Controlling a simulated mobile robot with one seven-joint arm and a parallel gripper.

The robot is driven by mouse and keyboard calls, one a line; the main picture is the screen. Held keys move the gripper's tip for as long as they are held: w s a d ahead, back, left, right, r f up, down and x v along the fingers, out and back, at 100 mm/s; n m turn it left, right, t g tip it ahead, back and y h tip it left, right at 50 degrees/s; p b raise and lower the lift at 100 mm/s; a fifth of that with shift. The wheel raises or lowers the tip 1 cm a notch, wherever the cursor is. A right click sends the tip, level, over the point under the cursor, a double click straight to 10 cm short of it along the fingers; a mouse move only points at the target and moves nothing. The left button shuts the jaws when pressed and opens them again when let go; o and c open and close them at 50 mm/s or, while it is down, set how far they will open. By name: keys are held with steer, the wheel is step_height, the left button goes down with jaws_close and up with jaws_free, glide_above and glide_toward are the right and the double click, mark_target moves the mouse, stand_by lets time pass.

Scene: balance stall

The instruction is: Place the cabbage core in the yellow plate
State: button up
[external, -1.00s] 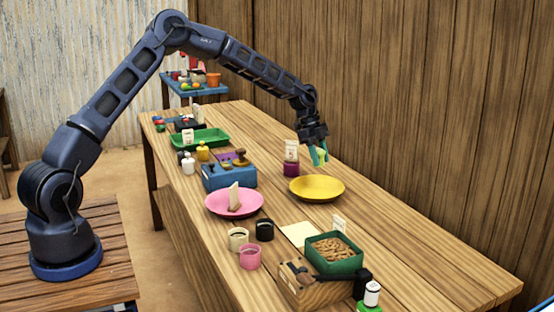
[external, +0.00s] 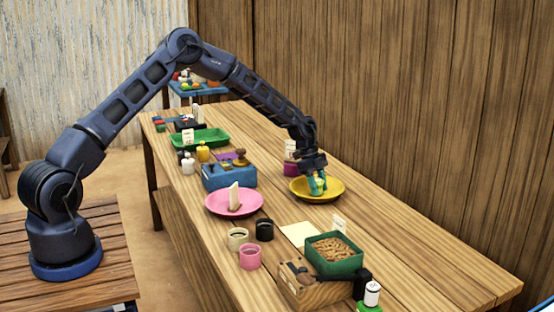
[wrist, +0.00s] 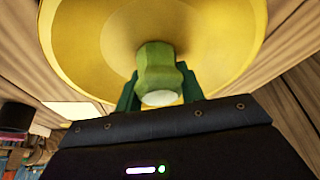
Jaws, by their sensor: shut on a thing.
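The cabbage core (wrist: 158,72) is a pale green, faceted stub with a whitish end. My gripper (wrist: 160,88) is shut on it, with a green finger on each side. The yellow plate (wrist: 80,50) fills most of the wrist view behind the core. In the external view my gripper (external: 317,186) points down over the yellow plate (external: 334,194), with its fingertips within the plate's outline. The core is mostly hidden by the fingers there. I cannot tell whether it touches the plate.
A pink plate (external: 215,203) with a pale upright piece on it lies left of the yellow plate. A blue box (external: 216,178) and a purple jar with a card (external: 290,168) stand near. A green box of brown pieces (external: 333,265) and several cups are at the front.

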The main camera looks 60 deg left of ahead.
steer(key=shift+f, duration=0.15)
steer(key=o, duration=1)
steer(key=shift+c, duration=0.2)
